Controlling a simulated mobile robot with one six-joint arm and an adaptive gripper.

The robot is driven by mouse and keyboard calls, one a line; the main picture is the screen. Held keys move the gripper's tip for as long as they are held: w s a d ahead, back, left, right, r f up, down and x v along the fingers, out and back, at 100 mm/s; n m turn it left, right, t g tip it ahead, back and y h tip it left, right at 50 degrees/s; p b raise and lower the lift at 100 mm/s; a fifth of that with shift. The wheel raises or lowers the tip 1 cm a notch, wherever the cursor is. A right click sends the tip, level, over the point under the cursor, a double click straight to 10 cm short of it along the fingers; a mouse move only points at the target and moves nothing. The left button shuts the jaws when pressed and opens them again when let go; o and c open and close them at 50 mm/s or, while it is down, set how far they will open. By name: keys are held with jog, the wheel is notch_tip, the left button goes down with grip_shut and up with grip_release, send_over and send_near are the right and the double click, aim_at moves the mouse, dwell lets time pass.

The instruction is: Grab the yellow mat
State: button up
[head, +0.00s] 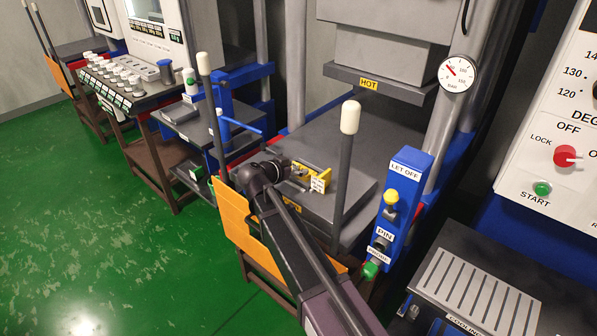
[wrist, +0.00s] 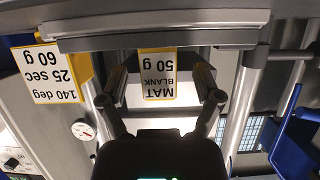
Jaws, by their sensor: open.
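The yellow mat (head: 322,175) shows in the head view as a small yellow piece with a white tag, on top of a grey plate (head: 345,205) in the press. My gripper (head: 296,172) is right at its left side and hides part of it. In the wrist view, which appears upside down, a yellow-edged label (wrist: 158,74) reads "MAT BLANK 50 g". It lies between the two spread fingers of my gripper (wrist: 160,98), in line with them. The fingers are open and hold nothing. I cannot tell whether they touch the mat.
A yellow-edged card (wrist: 50,74) reads "140 deg 25 sec 60 g" beside the mat label. A pale-knobbed lever (head: 349,118) stands to the right of my gripper, another (head: 204,64) to the left. The hot upper block (head: 382,82) hangs above. A blue control post (head: 405,195) stands right.

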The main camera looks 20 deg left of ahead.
aim_at(295, 162)
grip_shut()
dwell(0.3)
jog(key=shift+r, duration=0.2)
notch_tip(295, 162, up, 10)
jog(key=p, duration=1)
jog(key=shift+f, duration=0.2)
dwell(0.5)
